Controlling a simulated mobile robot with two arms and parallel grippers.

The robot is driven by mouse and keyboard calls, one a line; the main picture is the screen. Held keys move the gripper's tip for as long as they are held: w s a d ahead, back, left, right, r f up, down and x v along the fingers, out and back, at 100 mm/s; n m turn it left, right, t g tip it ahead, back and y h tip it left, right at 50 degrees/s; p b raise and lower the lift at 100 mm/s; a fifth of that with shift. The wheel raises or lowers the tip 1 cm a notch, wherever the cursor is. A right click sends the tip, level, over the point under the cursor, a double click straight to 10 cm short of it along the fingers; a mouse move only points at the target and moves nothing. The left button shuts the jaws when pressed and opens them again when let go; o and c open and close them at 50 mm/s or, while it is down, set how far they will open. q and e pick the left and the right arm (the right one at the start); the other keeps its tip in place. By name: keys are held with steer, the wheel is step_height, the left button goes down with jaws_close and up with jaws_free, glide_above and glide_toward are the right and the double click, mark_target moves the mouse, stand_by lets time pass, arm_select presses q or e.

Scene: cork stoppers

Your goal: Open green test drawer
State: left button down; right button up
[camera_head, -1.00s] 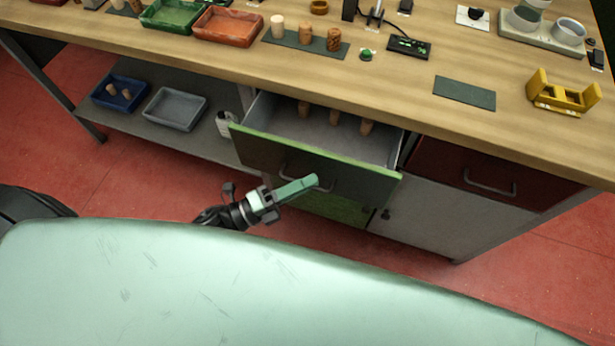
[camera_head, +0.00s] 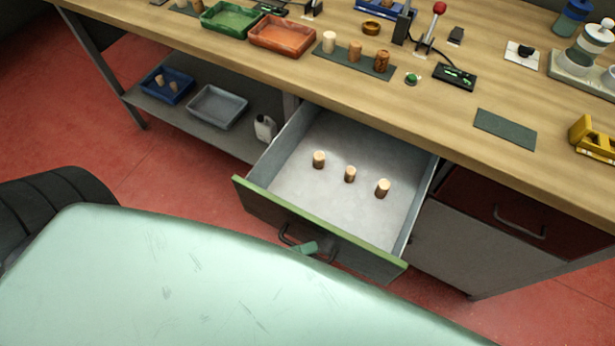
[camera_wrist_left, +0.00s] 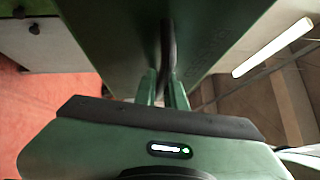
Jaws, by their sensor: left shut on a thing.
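The green-fronted drawer (camera_head: 310,222) is pulled well out from under the workbench. Its grey inside holds a row of 3 corks: one at the left (camera_head: 319,159), one in the middle (camera_head: 350,174) and one at the right (camera_head: 382,188). My left gripper (camera_head: 304,249) is at the dark handle (camera_head: 288,236) on the drawer front, mostly hidden behind my pale green body. In the left wrist view, the gripper's two fingers (camera_wrist_left: 163,88) are closed around the dark handle bar (camera_wrist_left: 167,50) against the green front. My right gripper is not in view.
A closed dark red drawer (camera_head: 510,212) is to the right. On the bench stand green (camera_head: 230,18) and orange (camera_head: 282,35) trays, corks on a dark mat and a red-knobbed lever (camera_head: 433,22). A lower shelf holds a blue tray (camera_head: 166,88) and a grey tray (camera_head: 218,106).

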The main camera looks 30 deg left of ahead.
arm_select(q)
steer(key=c, duration=1.8)
jaws_free()
steer(key=shift+o, duration=0.2)
steer(key=b+v, duration=0.1)
steer(key=v, duration=0.7)
steer(key=shift+w, duration=0.1)
